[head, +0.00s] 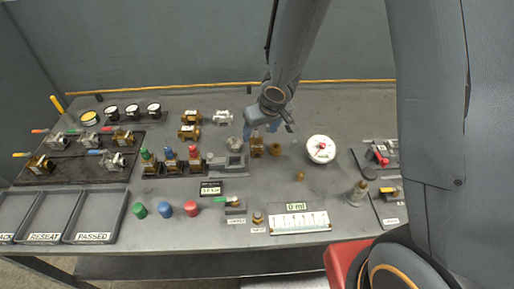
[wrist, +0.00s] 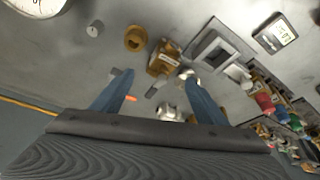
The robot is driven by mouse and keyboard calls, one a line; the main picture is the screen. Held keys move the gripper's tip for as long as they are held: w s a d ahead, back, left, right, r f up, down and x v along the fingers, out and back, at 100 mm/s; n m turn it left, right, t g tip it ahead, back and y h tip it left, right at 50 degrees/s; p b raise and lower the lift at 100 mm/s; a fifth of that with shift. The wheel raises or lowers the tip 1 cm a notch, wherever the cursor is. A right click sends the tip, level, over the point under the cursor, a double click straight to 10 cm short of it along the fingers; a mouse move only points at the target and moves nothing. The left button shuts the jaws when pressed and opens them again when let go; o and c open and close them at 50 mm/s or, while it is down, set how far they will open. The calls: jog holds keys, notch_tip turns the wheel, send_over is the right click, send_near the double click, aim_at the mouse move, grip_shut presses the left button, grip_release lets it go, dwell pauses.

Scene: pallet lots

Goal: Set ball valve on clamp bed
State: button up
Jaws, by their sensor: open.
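A brass valve body (head: 257,147) stands on the bench just below my gripper (head: 263,127). In the wrist view the brass valve (wrist: 163,58) lies just ahead of the space between my two blue fingers, with a small grey part near it. My gripper (wrist: 156,78) is open and holds nothing; I cannot tell whether a finger touches the valve. A grey block-like fixture, which looks like the clamp bed (head: 236,170), sits just left of the valve; it also shows in the wrist view (wrist: 214,52), right of the valve, with its recess empty.
A round white gauge (head: 320,149) and a brass ring (head: 275,149) lie to the right. Left of the fixture stand green, blue and red-topped pieces (head: 171,160). More valves lie on a dark mat (head: 70,172) at left. Trays (head: 97,217) line the front left.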

aim_at(258, 136)
jog(key=shift+b+x, duration=2.15)
jog(key=shift+x, duration=0.55)
jog(key=shift+s, duration=0.1)
jog(key=shift+c, duration=0.5)
grip_shut()
